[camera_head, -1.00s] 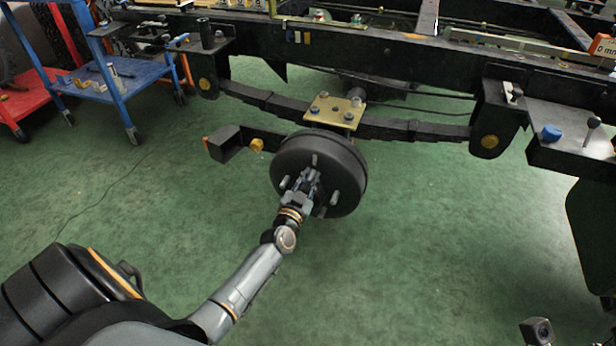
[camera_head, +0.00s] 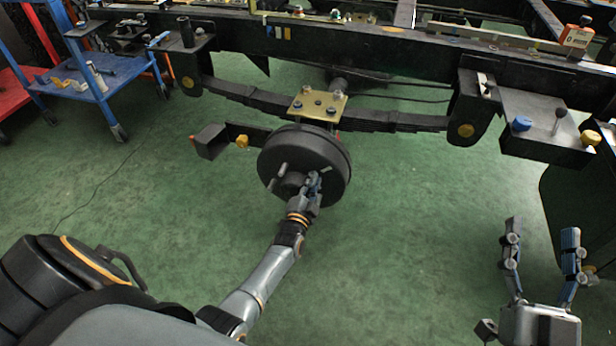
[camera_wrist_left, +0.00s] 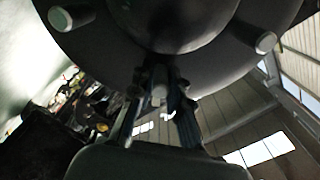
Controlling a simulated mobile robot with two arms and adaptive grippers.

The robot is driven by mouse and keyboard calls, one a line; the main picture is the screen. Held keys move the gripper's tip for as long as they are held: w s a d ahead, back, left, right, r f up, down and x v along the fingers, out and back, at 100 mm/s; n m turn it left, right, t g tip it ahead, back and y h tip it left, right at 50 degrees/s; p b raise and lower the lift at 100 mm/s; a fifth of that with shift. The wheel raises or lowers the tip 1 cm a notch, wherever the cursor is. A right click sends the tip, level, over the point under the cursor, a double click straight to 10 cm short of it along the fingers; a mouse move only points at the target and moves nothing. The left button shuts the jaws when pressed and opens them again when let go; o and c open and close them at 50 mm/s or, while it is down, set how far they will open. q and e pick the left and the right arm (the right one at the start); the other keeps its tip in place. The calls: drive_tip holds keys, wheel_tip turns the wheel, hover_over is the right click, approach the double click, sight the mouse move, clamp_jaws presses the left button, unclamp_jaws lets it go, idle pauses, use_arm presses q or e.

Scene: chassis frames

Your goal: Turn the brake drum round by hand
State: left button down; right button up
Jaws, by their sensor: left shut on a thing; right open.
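The brake drum (camera_head: 325,158) is a black round drum with studs on its face, mounted below the leaf spring. My left gripper (camera_head: 313,183) is at the lower right of the drum's face, beside the hub (camera_head: 290,183). It is shut on a wheel stud (camera_wrist_left: 159,92), which shows between the fingers in the left wrist view. The drum's face (camera_wrist_left: 105,50) and two other studs, left (camera_wrist_left: 70,17) and right (camera_wrist_left: 265,43), also show there. Fingers and wrist hide part of the drum's face. My right gripper (camera_head: 542,255) is open and empty at the lower right, away from the drum.
The black chassis rail (camera_head: 350,45) and leaf spring (camera_head: 390,121) run across above the drum. A dark bracket (camera_head: 211,141) juts out left of the drum. A blue cart (camera_head: 95,85) stands at the upper left. The green floor (camera_head: 420,220) between the drum and right gripper is clear.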

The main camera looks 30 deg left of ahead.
use_arm(q)
drive_tip(key=shift+w+d+f+m, duration=0.1)
drive_tip(key=shift+d+f+m, duration=0.5)
drive_tip(key=shift+m, duration=0.3)
drive_tip(key=c, duration=1.3)
unclamp_jaws()
drive_tip(key=shift+a, duration=0.1)
drive_tip(key=v, duration=1.2)
